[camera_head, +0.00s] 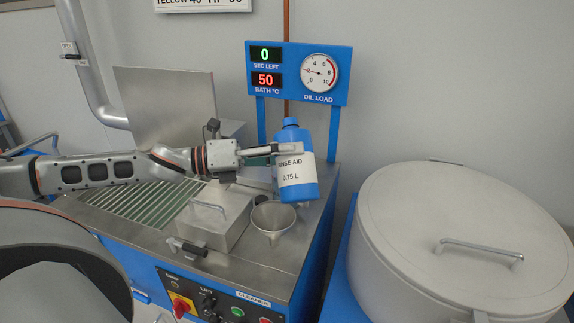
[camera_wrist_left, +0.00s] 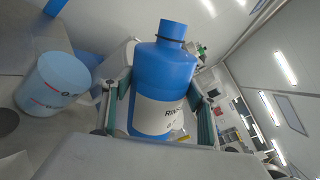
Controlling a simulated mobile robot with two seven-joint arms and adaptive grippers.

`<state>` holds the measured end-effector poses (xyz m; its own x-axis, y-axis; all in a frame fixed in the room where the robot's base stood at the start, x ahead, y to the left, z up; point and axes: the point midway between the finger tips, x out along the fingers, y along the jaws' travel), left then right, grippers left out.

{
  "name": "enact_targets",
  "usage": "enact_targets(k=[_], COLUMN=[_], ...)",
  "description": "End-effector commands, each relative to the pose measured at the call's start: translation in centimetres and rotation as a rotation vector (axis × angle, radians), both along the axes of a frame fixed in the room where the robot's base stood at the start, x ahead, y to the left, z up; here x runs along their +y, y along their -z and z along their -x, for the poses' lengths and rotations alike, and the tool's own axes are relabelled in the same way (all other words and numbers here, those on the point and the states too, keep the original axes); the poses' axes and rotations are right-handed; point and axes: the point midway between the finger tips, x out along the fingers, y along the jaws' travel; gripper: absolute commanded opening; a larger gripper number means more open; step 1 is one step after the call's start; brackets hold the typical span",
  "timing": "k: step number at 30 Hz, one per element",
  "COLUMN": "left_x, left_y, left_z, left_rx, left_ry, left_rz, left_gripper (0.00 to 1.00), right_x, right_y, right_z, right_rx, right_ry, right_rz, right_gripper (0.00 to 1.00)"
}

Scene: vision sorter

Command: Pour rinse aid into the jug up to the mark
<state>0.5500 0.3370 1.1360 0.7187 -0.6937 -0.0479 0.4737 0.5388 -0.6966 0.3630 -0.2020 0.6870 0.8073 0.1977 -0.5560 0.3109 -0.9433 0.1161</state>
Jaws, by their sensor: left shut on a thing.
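The blue rinse aid bottle (camera_head: 302,190) has a white label reading "RINSE AID 0.75 L". My left gripper (camera_head: 288,150) is shut on it and holds it up, nearly upright, near the right end of the steel machine top. In the left wrist view the bottle (camera_wrist_left: 165,75) stands between the two fingers of the gripper (camera_wrist_left: 160,110), neck up. A pale blue jug (camera_wrist_left: 52,82) with red markings shows at the left of that view, apart from the bottle. Its fill level and mark are not readable, and I cannot make it out in the head view.
A metal funnel (camera_head: 273,218) sits below the bottle, beside a steel lid with a handle (camera_head: 212,220). A blue display panel (camera_head: 299,72) stands behind. A large grey lidded drum (camera_head: 460,240) fills the right. A control panel (camera_head: 215,300) is at the front.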

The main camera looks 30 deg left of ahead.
Motion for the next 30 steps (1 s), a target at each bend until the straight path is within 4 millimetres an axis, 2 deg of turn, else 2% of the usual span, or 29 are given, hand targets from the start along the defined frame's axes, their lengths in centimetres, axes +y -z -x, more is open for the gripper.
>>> enact_targets(k=[10, 14, 16, 19, 24, 30], left_x=[-0.4, -0.7, -0.8, -0.9, -1.1, -1.2], left_y=[-1.5, -2.0, -1.5, -1.0, -1.8, -2.2], left_z=[0.4, 0.7, 0.8, 0.9, 1.1, 1.2], left_rx=[-0.215, -0.302, -0.35, -0.415, -0.505, -0.557], left_ry=[-0.001, -0.001, -0.001, -0.002, -0.002, -0.003], left_rz=[-0.198, -0.279, -0.326, -0.387, -0.473, -0.524], left_gripper=[0.1, 0.1, 0.1, 0.1, 0.1, 0.1], right_x=[-0.1, -0.9, -1.4, -1.1, 0.2, 0.4], right_y=[-2.2, -1.8, -0.6, 0.0, -1.1, -1.6], right_z=[-0.1, 0.1, 0.3, 0.3, 0.1, -0.2], right_rx=[-0.002, 0.011, 0.021, 0.018, 0.001, -0.009], right_ry=[0.002, 0.013, 0.022, 0.018, -0.001, -0.002], right_rz=[0.002, 0.013, 0.018, 0.013, -0.004, -0.007], right_gripper=[0.74, 0.74, 0.74, 0.74, 0.74, 0.74])
